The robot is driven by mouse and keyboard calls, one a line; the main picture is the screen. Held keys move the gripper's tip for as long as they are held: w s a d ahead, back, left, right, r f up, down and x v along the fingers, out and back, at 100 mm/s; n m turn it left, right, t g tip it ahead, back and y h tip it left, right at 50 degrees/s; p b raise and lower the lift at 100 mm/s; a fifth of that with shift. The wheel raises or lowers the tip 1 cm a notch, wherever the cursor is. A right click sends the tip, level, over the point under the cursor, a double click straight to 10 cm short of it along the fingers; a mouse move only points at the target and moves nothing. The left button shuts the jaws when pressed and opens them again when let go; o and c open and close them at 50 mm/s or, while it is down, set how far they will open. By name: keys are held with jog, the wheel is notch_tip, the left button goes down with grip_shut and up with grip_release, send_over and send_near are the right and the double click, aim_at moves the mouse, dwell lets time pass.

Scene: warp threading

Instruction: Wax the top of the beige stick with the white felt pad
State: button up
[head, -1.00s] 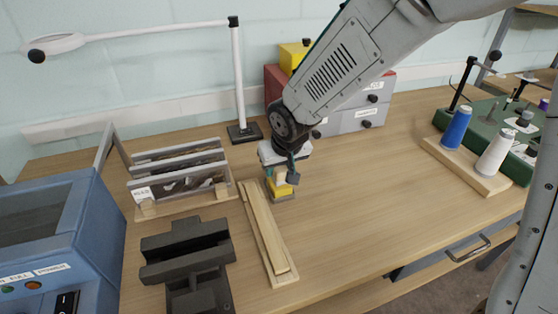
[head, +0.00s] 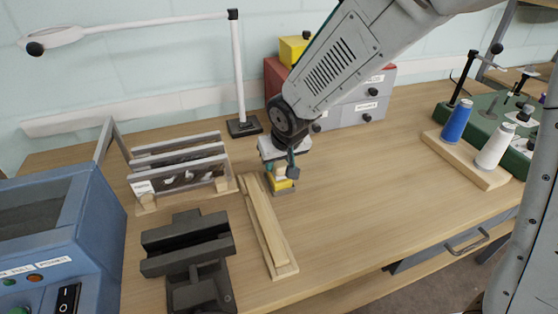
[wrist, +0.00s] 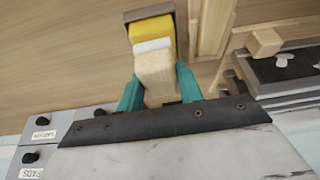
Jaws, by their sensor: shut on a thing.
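My gripper (head: 281,170) is shut on the pale block-shaped handle (wrist: 156,76) of the white felt pad (wrist: 153,46). Its teal fingers clasp the handle from both sides. The pad is at a yellow block (wrist: 150,27) in a shallow grey holder (wrist: 148,13) on the table; whether it touches the yellow is hard to tell. In the head view the yellow block (head: 283,184) shows just below my gripper. The beige stick (head: 266,222) lies lengthwise on a pale wooden base (head: 284,270), left of and in front of my gripper.
A dark grey vise-like block (head: 187,258) stands left of the stick. A wooden rack with upright panels (head: 180,172) is behind it. A lamp stand (head: 244,127) and drawer boxes (head: 352,103) stand at the back. Spools (head: 492,148) are far right. The table right of my gripper is clear.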

jog(key=shift+f, duration=0.45)
dwell(1.1)
jog(key=shift+r, duration=3.55)
